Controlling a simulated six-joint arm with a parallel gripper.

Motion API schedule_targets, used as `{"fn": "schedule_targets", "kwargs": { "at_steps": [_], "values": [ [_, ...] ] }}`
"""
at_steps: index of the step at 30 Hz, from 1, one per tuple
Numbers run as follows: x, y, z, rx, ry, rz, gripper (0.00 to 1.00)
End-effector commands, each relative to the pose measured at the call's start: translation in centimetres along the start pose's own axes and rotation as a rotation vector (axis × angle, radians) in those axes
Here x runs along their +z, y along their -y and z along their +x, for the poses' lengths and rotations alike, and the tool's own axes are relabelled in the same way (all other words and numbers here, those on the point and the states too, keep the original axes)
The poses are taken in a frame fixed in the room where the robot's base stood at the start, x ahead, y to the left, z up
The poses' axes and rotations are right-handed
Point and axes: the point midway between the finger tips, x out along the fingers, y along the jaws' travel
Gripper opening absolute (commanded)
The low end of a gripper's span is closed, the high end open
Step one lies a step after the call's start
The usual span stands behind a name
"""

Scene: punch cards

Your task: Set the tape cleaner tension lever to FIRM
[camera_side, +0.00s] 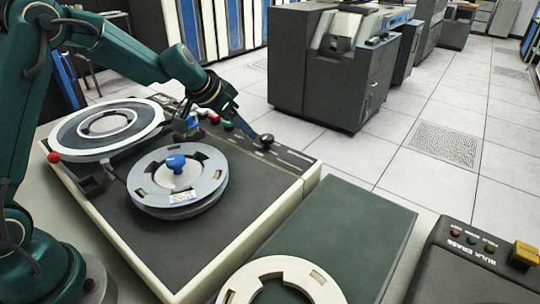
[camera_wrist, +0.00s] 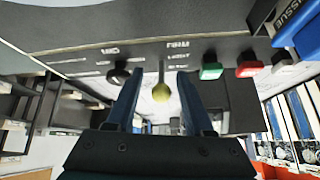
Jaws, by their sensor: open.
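The tape cleaner (camera_side: 110,222) is a dark-topped, cream-sided unit in the side view. In the wrist view, a lever with a thin stem and a round olive-yellow knob (camera_wrist: 161,93) stands out from its panel. The blurred labels MID (camera_wrist: 110,49) and FIRM (camera_wrist: 178,44) are printed beyond it, with smaller words below. I cannot tell which setting the lever is at. My gripper (camera_wrist: 159,80) is open, one blue finger on each side of this knob, with visible gaps. In the side view my gripper (camera_side: 248,133) is low over the panel and hides this lever.
A black knob (camera_wrist: 118,75) is just left of the left finger; it also shows in the side view (camera_side: 266,141). Green (camera_wrist: 210,71), red (camera_wrist: 248,69) and white buttons are to the right. Two tape reels (camera_side: 178,178) occupy the unit's top.

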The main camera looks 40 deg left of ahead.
Motion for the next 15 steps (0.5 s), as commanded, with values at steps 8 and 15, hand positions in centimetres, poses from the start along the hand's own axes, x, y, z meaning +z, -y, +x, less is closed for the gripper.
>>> {"fn": "schedule_targets", "kwargs": {
  "at_steps": [8, 15],
  "values": [
    [-0.1, 0.1, -2.3, -0.003, -0.005, 0.000, 0.53],
    [-0.1, 0.0, -4.7, -0.001, -0.003, 0.000, 0.53]
  ]
}}
